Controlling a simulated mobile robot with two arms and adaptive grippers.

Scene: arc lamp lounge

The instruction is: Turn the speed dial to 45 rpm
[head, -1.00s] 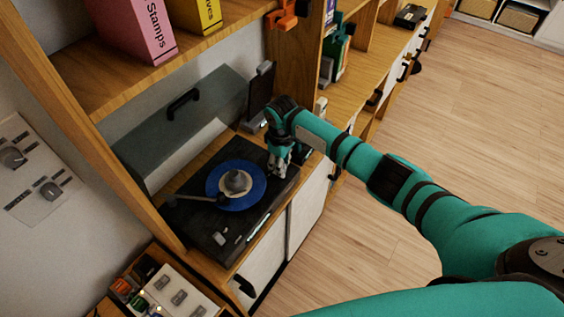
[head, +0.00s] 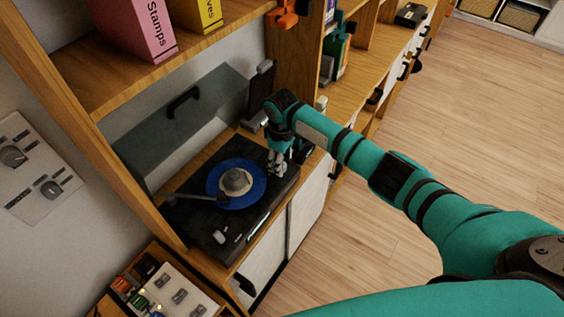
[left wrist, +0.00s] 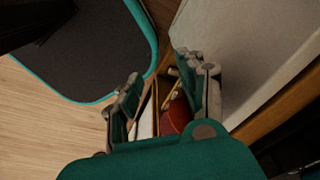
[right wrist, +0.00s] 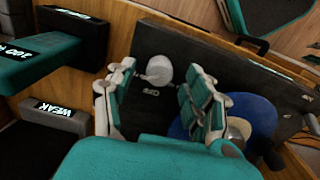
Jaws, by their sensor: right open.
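The black turntable (head: 210,228) sits on the wooden cabinet, with a blue record (head: 250,193) on it. In the right wrist view a pale round dial (right wrist: 158,69) shows on the turntable (right wrist: 150,38), with small upside-down lettering beside it. My right gripper (head: 277,170) is above the turntable's far right corner. In its wrist view the right gripper (right wrist: 160,92) is open, its fingers apart with the dial seen between and beyond them; I see no contact. My left gripper (left wrist: 162,95) is open and empty, away from the turntable. The dial is hidden in the head view.
The grey-green lid (head: 170,120) stands raised behind the turntable. The tonearm (head: 195,200) lies across the left side. Pink (head: 130,25) and yellow boxes stand on the shelf above.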

